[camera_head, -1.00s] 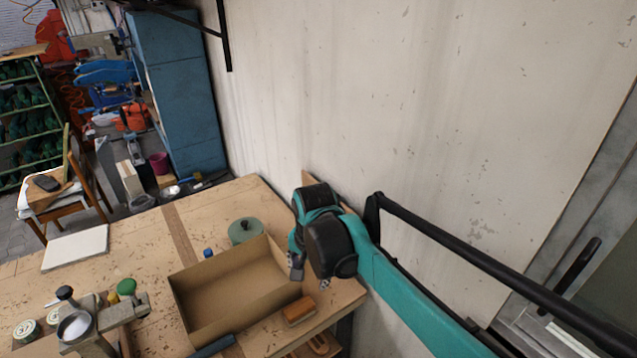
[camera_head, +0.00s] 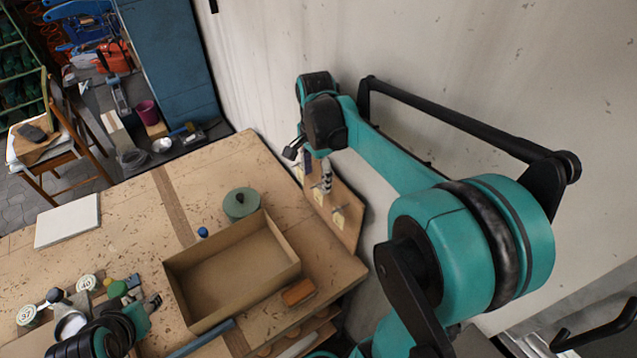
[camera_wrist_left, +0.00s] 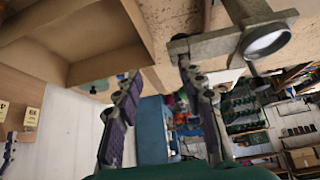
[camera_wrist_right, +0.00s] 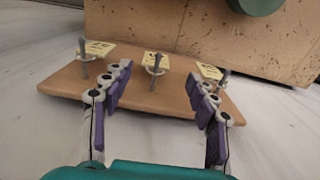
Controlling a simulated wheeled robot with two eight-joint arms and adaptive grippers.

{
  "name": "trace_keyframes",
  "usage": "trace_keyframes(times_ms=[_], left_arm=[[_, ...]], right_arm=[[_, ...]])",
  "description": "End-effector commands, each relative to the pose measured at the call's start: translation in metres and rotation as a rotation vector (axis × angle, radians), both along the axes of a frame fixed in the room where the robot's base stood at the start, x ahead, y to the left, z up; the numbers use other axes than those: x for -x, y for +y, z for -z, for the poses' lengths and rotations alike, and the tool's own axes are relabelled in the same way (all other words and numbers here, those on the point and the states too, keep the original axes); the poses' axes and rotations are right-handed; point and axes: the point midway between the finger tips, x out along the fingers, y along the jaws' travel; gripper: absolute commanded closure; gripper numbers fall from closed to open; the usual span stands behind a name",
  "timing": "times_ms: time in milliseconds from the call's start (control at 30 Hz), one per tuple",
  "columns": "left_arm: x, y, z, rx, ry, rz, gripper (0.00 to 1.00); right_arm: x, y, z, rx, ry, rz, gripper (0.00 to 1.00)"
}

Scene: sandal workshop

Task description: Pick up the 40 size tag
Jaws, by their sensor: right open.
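A wooden board (camera_wrist_right: 125,92) against the wall holds three pegs, each with a small pale tag: a left tag (camera_wrist_right: 98,48), a middle tag (camera_wrist_right: 155,60) and a right tag (camera_wrist_right: 210,70). Their numbers are too small to read in the right wrist view, so I cannot tell which is the 40. My right gripper (camera_wrist_right: 158,80) is open and empty, with the middle peg and tag showing between its fingers. In the head view, my right gripper (camera_head: 308,162) is at the board's far end. My left gripper (camera_wrist_left: 160,70) is open and empty, over the bench's left part.
An open cardboard box (camera_head: 232,270) stands on the bench (camera_head: 140,215), beside a green round object (camera_head: 240,203). An orange-brown block (camera_head: 298,292) lies near the front edge. A white slab (camera_head: 68,220) is at the left. The wall (camera_head: 270,60) is close behind the board.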

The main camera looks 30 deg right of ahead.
Motion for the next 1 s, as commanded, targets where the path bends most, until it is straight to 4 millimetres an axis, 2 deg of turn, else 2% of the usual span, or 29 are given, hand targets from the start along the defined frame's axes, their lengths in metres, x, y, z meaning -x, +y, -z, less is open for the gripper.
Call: trace_keyframes(times_ms=[500,767,800,1000], left_arm=[[0.0,0.0,0.013,0.0,0.0,0.0,0.6],[0.0,0.0,0.013,0.0,0.0,0.0,0.6],[0.0,0.0,0.013,0.0,0.0,0.0,0.6],[0.0,0.0,0.013,0.0,0.0,0.0,0.6]], right_arm=[[0.004,-0.003,0.069,0.0,-0.001,-0.001,0.41],[0.004,-0.003,0.072,0.0,-0.001,-0.001,0.41],[0.004,-0.003,0.072,0.0,-0.001,-0.001,0.44],[0.004,-0.003,0.072,0.0,-0.001,-0.001,0.75]])
